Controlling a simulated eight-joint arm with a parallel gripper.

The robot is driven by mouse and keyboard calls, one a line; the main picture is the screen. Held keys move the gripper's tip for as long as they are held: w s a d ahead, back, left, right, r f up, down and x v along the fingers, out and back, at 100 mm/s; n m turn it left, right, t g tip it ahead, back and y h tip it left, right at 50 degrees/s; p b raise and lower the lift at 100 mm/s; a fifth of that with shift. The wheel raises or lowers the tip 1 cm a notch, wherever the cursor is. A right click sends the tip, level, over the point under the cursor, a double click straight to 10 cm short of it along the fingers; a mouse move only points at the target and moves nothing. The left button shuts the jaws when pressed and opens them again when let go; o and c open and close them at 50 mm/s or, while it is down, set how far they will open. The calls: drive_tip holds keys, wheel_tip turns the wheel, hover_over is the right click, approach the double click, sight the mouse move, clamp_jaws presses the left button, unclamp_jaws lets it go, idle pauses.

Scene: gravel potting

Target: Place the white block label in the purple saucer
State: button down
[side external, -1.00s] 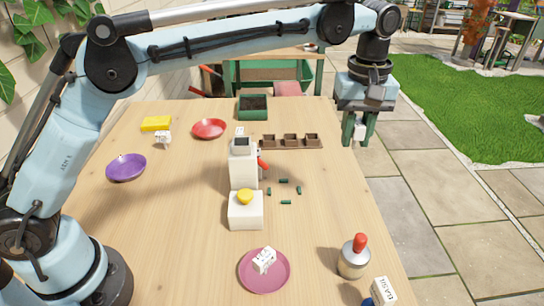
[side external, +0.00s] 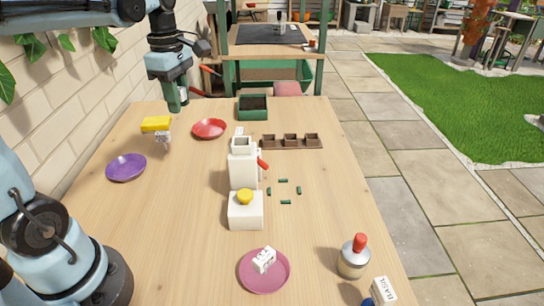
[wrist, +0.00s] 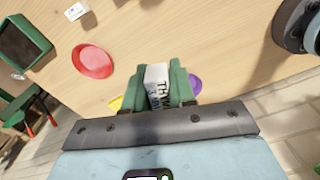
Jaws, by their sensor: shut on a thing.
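My gripper (side external: 177,105) is shut on a white block label (wrist: 157,76) with dark lettering, which sits between its green fingers in the wrist view. It is raised near the back left of the table, beyond the yellow object. The purple saucer (side external: 126,167) lies at the table's left side, nearer the side camera than my gripper, and looks empty. In the wrist view it is partly hidden behind the right finger (wrist: 195,84).
A pink saucer (side external: 245,281) holding another white label, a white dispenser (side external: 243,170) and a red-topped pot (side external: 353,258) stand farther off. The wall is left.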

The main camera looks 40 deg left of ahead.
drive_tip(key=s+a+f+n, duration=0.2)
drive_tip(key=s+a+n, duration=0.2)
drive_tip(key=s, duration=0.3)
hover_over(128, 171)
wheel_tip(128, 171, down, 12)
drive_tip(key=shift+a+r, duration=0.1)
drive_tip(key=shift+a, duration=0.05)
drive_tip(key=shift+f, duration=2)
drive_tip(key=shift+f, duration=0.2)
drive_tip(key=c, duration=0.9)
unclamp_jaws()
drive_tip(key=shift+c, duration=0.2)
drive_tip(key=shift+r, duration=0.15)
